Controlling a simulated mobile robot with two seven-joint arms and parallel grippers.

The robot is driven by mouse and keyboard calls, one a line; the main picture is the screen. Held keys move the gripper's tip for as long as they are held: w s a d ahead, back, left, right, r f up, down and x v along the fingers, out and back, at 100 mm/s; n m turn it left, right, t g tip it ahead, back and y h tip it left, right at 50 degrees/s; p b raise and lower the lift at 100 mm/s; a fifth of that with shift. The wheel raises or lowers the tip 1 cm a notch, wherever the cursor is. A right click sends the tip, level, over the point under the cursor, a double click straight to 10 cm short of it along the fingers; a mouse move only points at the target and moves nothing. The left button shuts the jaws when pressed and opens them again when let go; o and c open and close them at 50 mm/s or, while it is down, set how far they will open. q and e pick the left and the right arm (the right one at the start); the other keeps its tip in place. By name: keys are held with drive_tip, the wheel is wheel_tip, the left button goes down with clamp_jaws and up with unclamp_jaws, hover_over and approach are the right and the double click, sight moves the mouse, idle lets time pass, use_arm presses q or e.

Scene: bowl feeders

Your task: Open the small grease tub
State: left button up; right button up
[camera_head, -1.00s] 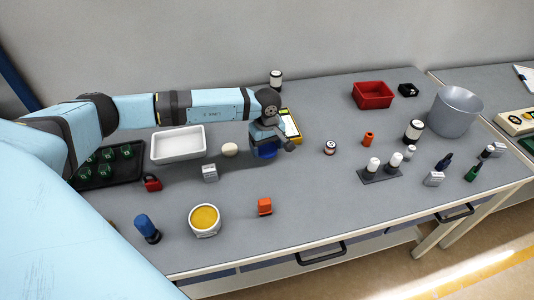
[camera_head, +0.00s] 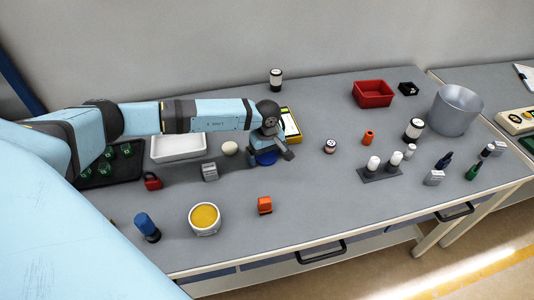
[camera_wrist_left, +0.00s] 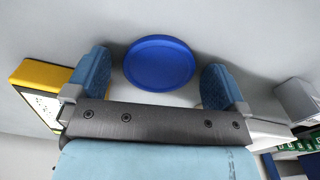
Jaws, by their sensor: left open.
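A round white tub (camera_head: 204,219) stands near the front of the table with its top open, showing yellow grease inside. A flat blue disc (camera_head: 264,158), which looks like a lid, lies farther back under my left gripper (camera_head: 273,149). The disc also shows in the left wrist view (camera_wrist_left: 158,63), between the two blue fingers with clear gaps on both sides. My left gripper is open and empty just above the disc. Part of the disc is hidden by the gripper in the head view. My right gripper is not in view.
Near the disc are a yellow-edged device (camera_head: 290,124), a cream ball (camera_head: 230,148) and a white tray (camera_head: 179,153). The table right of my gripper is partly clear.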

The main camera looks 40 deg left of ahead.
sight(267, 157)
use_arm(q)
drive_tip(key=shift+r, duration=0.7)
wheel_tip(267, 157, up, 11)
drive_tip(key=b, duration=0.1)
